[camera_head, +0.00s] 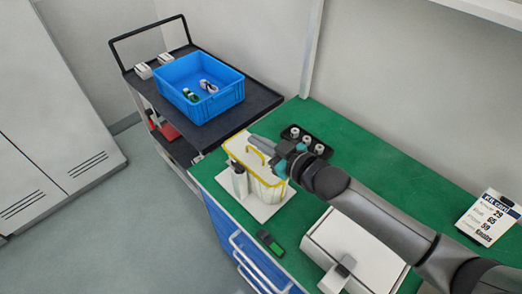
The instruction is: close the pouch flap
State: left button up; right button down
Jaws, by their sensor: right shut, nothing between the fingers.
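The pouch (268,189) is pale cream with yellow trim and stands on a white board (265,212) on the green worktop. Its yellow-edged top faces up, and a yellow loop or strap shows there. I cannot clearly tell the flap from the rest of the top, or how far open it is. My right gripper (256,142) reaches in from the right, shut and empty, with its grey fingers over the far side of the pouch top. Whether it touches the pouch I cannot tell. The gripper and wrist hide the pouch's far right part. My left gripper is not in view.
A small grey-white upright piece (239,182) stands at the pouch's front left. A black tray (318,143) with several white rolls sits behind my wrist. A white box-like device (340,238), a dark green handheld item (270,243) and a price card (488,217) share the worktop. A cart holds a blue crate (207,105).

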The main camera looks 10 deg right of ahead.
aim_at(261, 157)
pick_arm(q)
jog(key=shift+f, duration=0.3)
pick_arm(e)
jog(key=shift+w+d+f, duration=0.1)
jog(key=shift+d+f, duration=0.05)
jog(key=shift+f, duration=0.85)
jog(key=shift+w+d+f, duration=0.1)
jog(key=shift+d+f, duration=0.05)
jog(key=shift+f, duration=0.8)
pick_arm(q)
jog(key=shift+b, duration=0.3)
pick_arm(e)
jog(key=shift+s, duration=0.1)
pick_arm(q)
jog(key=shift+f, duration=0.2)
pick_arm(e)
jog(key=shift+s+a+f, duration=0.1)
jog(key=shift+s+f, duration=0.05)
jog(key=shift+f, duration=0.55)
